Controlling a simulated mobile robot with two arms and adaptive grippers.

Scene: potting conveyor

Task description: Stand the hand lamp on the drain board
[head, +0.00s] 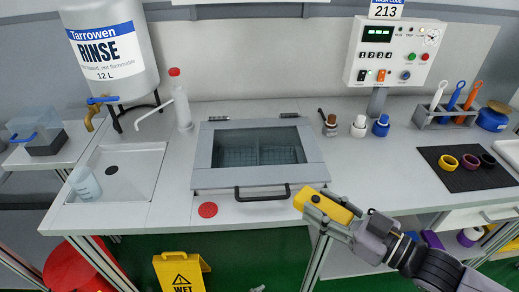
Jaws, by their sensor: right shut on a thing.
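The yellow hand lamp (328,203) is held in my right gripper (333,218), in front of the counter's front edge, right of the black handle of the lidded basin. The lamp lies tilted, not upright, and the gripper is shut on its body. The gripper's fingers hide part of the lamp. The drain board (137,181) is the pale recessed panel at the left end of the counter, with a dark drain hole. A translucent cup (85,184) stands at its left edge. My left gripper is not in view.
The lidded basin (203,160) stands between lamp and drain board, with a red disc (207,210) in front. The rinse tank (108,45) with its brass tap (95,115) overhangs the drain board's back. The board's middle is clear.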

